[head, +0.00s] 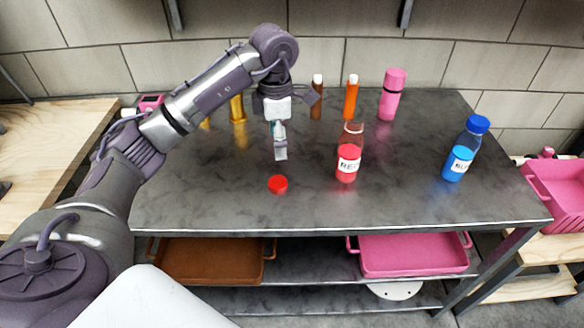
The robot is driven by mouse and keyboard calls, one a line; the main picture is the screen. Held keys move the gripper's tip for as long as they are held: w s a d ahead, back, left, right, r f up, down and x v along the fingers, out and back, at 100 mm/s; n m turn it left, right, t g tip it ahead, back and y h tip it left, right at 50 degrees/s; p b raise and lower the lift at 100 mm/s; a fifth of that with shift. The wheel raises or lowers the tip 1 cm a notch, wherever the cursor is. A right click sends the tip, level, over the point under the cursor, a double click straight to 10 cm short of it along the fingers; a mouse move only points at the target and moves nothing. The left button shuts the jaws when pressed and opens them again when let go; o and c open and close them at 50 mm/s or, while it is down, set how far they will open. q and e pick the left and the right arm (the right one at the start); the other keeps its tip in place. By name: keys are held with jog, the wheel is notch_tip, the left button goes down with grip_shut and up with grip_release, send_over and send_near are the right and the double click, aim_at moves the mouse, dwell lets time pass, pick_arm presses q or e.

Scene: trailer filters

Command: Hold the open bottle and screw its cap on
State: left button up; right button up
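The open bottle (348,164) stands upright on the dark table, clear at the top with red liquid below and a white label reading "RE". No cap sits on its neck. A red cap (278,184) lies on the table to the left of the bottle, nearer the front edge. My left gripper (280,156) points down just behind and above the cap in the picture, apart from the bottle. Its fingers overlap from this side, so their opening does not show. My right gripper is out of view.
A blue-capped bottle (463,153) stands at right. A pink bottle (392,95), an orange bottle (351,98) and a brown bottle (317,98) stand along the back. A brown tray (210,278) and a pink tray (412,270) sit on the shelf below. The table front is clear.

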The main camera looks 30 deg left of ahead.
pick_arm(q)
send_over(278, 182)
jog(key=f, duration=0.6)
jog(key=shift+s+d+f, duration=0.15)
jog(key=shift+s+f, duration=0.1)
jog(key=shift+f, duration=0.8)
jog(key=f+p, duration=0.1)
jog(key=f, duration=0.4)
jog(key=shift+w, duration=0.2)
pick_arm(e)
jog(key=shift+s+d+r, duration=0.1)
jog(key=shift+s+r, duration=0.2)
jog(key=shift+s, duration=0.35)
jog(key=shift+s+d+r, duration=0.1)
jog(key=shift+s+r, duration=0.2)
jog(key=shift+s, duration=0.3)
